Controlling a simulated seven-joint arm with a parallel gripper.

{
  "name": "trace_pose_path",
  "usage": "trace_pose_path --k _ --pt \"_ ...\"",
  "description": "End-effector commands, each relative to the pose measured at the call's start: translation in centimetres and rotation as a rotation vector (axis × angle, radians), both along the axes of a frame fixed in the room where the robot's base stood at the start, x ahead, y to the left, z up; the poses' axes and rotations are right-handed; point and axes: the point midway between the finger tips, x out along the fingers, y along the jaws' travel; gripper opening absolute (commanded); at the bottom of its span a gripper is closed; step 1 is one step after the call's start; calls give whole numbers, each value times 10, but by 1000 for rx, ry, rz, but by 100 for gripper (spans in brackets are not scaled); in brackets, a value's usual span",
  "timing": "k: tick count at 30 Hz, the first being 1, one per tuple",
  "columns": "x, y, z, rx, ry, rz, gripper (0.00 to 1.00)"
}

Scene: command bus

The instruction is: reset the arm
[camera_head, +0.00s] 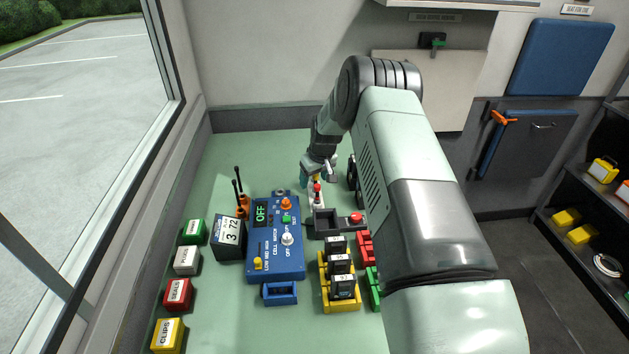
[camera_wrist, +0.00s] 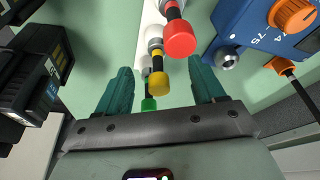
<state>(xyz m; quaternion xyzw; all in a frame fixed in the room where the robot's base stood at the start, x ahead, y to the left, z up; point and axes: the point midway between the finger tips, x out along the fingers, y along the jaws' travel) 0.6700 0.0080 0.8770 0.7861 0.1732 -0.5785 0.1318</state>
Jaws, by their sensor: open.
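My arm reaches from the lower right in the head view and bends down to the bench. My gripper (camera_head: 316,178) is low over the far part of the bench, beside a white strip (camera_head: 315,200) with a red-capped lever (camera_head: 317,187). In the wrist view my gripper's teal fingers (camera_wrist: 161,85) are spread apart. A yellow-capped lever (camera_wrist: 159,82) and a green-capped lever (camera_wrist: 149,104) show in the gap between them. The red-capped lever is also in the wrist view (camera_wrist: 179,38), beyond the fingers. I cannot tell whether any finger touches a lever.
A blue cell-watch box (camera_head: 262,262) reading OFF stands left of the strip. A dark tray (camera_head: 325,222), a yellow rack (camera_head: 341,300) with black cells and a meter (camera_head: 229,238) are near. Labelled blocks line the left edge. Green bench (camera_head: 225,165) is clear at the back left.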

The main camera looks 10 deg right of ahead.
Motion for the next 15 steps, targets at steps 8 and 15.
trace_pose_path --k 8,15 --pt "0 0 24 0 0 0 68" --pt "0 0 43 0 -1 0 68"
